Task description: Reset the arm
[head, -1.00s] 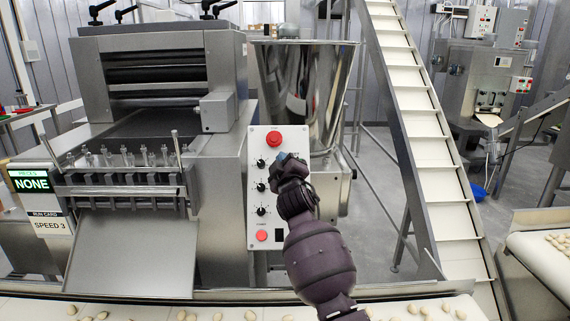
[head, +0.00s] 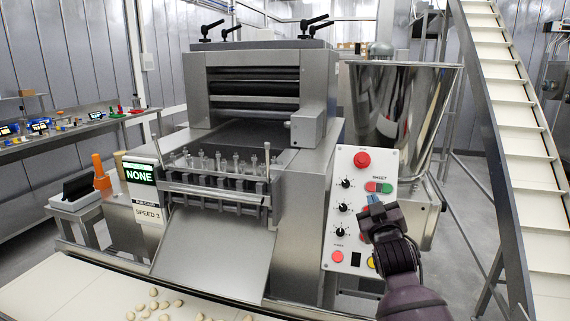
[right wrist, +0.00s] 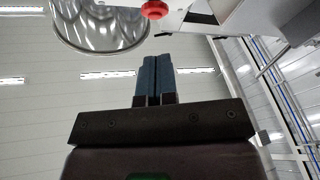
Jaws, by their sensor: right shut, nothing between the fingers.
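My right gripper (head: 374,204) is in front of the lower half of the white control panel (head: 350,160) in the head view. In the right wrist view its two blue fingers (right wrist: 155,80) are pressed together with nothing between them. The gripper hides part of the panel's lower knobs and buttons. Whether it touches the panel cannot be told. My left gripper is in neither view.
The pasta machine (head: 262,85) stands left of the panel, with a steel hopper (head: 405,110) behind it. A slatted incline conveyor (head: 525,160) rises at right. A belt (head: 60,285) with pasta pieces (head: 155,305) runs in front. A bench (head: 70,135) stands at far left.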

